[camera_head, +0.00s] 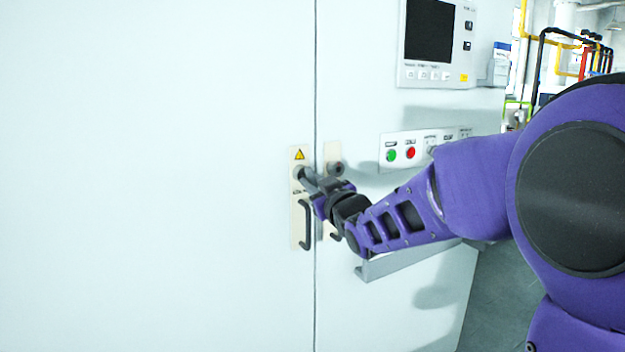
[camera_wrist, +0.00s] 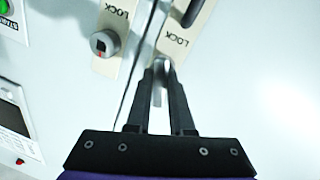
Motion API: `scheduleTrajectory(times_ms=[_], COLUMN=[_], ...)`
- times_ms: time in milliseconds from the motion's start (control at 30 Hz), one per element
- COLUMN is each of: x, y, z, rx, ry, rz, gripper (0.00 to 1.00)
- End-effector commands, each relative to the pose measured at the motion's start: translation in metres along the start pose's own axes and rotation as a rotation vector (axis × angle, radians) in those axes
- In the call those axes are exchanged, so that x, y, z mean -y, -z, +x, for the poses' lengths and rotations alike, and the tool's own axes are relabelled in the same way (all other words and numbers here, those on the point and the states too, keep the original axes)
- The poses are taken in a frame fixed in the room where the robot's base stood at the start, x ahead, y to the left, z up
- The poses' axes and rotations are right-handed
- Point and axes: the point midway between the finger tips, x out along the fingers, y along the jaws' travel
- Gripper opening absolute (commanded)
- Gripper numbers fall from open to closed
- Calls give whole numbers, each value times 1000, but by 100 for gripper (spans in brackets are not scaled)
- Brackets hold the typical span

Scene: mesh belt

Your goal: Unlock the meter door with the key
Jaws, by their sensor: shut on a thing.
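The meter door (camera_head: 160,180) is a large white panel, closed along a dark vertical seam. Its beige lock plate (camera_head: 300,235) carries a yellow warning triangle and a black handle (camera_head: 305,225). My gripper (camera_head: 308,176) reaches the upper part of this plate. In the wrist view, my gripper (camera_wrist: 161,68) is shut on a small grey metal key (camera_wrist: 157,95), held between the dark fingers with its tip toward the plate (camera_wrist: 180,40). The fingertips cover that plate's keyhole, so I cannot tell whether the key is inside it.
A second lock plate (camera_head: 333,155) with a round lock (camera_wrist: 103,43) sits just across the seam. A button panel (camera_head: 420,148) and a screen unit (camera_head: 440,45) are on the right panel. A grey ledge (camera_head: 400,262) juts out below my arm. The left panel's front is clear.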

Motion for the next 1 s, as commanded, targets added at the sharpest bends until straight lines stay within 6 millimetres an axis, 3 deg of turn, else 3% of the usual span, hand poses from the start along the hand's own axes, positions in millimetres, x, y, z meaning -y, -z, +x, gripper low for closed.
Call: scheduleTrajectory(times_ms=[33, 267, 700, 1000], x=[-5, -5, -4, -4], y=[-7, -6, -5, -6], z=[-1, -1, -1, -1], rx=[14, 17, 50, 52], ry=[-9, -8, -9, -10], rz=[3, 19, 275, 313], gripper=[0, 0, 0, 0])
